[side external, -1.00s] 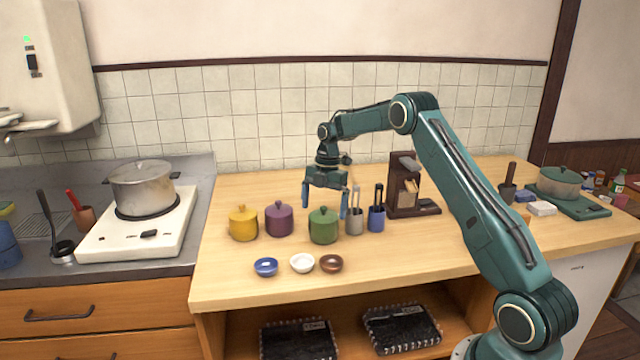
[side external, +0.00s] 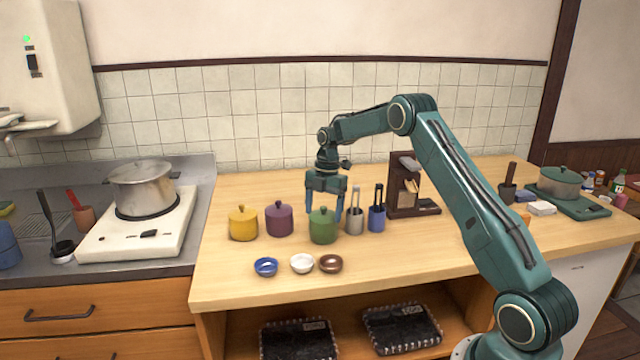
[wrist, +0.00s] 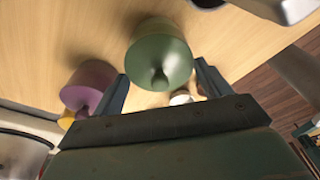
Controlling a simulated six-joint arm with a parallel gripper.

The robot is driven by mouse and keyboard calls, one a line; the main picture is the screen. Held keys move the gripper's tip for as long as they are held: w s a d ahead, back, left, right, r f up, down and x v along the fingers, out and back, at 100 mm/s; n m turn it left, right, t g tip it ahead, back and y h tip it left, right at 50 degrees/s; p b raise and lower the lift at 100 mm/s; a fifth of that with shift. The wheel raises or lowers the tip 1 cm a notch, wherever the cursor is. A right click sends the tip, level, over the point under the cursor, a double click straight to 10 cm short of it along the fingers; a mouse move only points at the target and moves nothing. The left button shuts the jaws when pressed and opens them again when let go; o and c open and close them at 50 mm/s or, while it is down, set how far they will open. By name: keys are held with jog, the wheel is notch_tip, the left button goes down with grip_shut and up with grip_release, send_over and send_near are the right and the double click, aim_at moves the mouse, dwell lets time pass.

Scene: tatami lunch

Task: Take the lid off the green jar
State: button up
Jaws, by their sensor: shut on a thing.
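The green jar (side external: 322,232) stands on the wooden counter, at the right end of a row of three lidded jars. Its green lid (side external: 321,213) has a small knob and sits on the jar. My gripper (side external: 330,215) is over the green jar, pointing down, with its fingers shut on the lid. In the wrist view the green lid (wrist: 160,58) lies between the two fingers (wrist: 162,82), its knob toward the camera. The exact contact of the fingertips is hard to see.
A purple jar (side external: 279,220) and a yellow jar (side external: 243,224) stand to the left. A grey utensil cup (side external: 354,223) and a blue one (side external: 376,220) stand close on the right. Blue (side external: 266,267), white (side external: 302,263) and brown (side external: 331,263) small bowls sit in front.

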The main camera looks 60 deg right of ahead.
aim_at(323, 206)
jog(key=shift+r, duration=0.1)
notch_tip(323, 206, up, 8)
jog(key=shift+f, duration=0.15)
jog(key=shift+w+r, duration=0.1)
jog(key=shift+r, duration=0.9)
jog(key=shift+r, duration=0.1)
dwell(0.6)
jog(key=s+r, duration=0.4)
jog(key=s, duration=1.3)
jog(key=shift+a+m, duration=0.4)
